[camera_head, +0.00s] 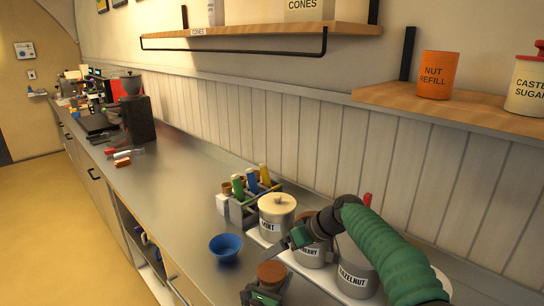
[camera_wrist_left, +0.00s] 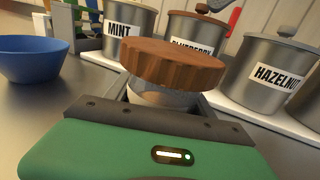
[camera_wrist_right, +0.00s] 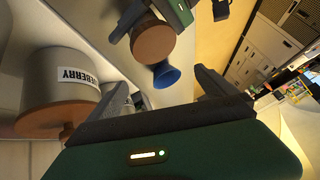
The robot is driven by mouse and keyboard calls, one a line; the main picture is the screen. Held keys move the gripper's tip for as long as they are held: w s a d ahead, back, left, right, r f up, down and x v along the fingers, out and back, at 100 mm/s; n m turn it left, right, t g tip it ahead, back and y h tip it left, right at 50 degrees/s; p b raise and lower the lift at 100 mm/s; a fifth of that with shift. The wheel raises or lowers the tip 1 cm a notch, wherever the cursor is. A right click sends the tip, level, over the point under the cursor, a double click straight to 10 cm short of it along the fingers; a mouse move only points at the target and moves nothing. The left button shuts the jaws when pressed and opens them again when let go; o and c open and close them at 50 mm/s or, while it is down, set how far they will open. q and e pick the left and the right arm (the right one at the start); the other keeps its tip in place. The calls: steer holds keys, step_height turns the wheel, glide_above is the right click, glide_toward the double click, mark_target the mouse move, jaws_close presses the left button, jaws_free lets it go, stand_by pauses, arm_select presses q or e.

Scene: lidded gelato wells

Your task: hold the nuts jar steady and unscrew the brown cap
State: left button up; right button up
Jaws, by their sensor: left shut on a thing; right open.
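The nuts jar (camera_wrist_left: 160,96) has a ribbed brown cap (camera_wrist_left: 172,62) on top. In the head view the cap (camera_head: 271,270) is near the bottom edge, and the jar body is mostly hidden. My left gripper (camera_head: 264,294) is shut on the jar below the cap. My right gripper (camera_head: 290,241) is open and empty, above the counter in front of the blueberry tub. In the right wrist view the cap (camera_wrist_right: 153,44) is beyond the right gripper's fingers (camera_wrist_right: 160,95), apart from them.
A blue bowl (camera_head: 225,247) stands left of the jar. Lidded tubs, mint (camera_head: 276,219), blueberry (camera_wrist_right: 60,95) and hazelnut (camera_head: 357,270), line the back. A caddy (camera_head: 240,210) with coloured handles stands beside the mint tub.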

mark_target(271, 271)
steer(key=shift+w+a+f+m+g+h, duration=0.1)
steer(key=shift+a+m+g+h, duration=0.05)
steer(key=shift+a+m+h, duration=0.15)
steer(key=shift+w+a+f+m+g+h, duration=0.1)
steer(key=shift+a+g+h, duration=0.1)
steer(key=shift+h, duration=0.2)
steer(key=shift+s+a+f+m+g+h, duration=0.1)
steer(key=shift+a+m+g+h, duration=0.1)
steer(key=shift+h, duration=0.15)
steer(key=shift+s+a+m+g+h, duration=0.1)
steer(key=shift+m+h, duration=0.1)
steer(key=shift+h, duration=0.15)
steer(key=m+h, duration=0.1)
steer(key=s+a+r+m+h, duration=0.1)
steer(key=s+a+h, duration=0.1)
steer(key=shift+s+r+m+h, duration=0.15)
steer(key=shift+s+m+h, duration=0.1)
steer(key=shift+m+h, duration=0.15)
steer(key=x, duration=0.9)
steer(key=shift+w+d, duration=0.1)
steer(key=shift+d, duration=0.05)
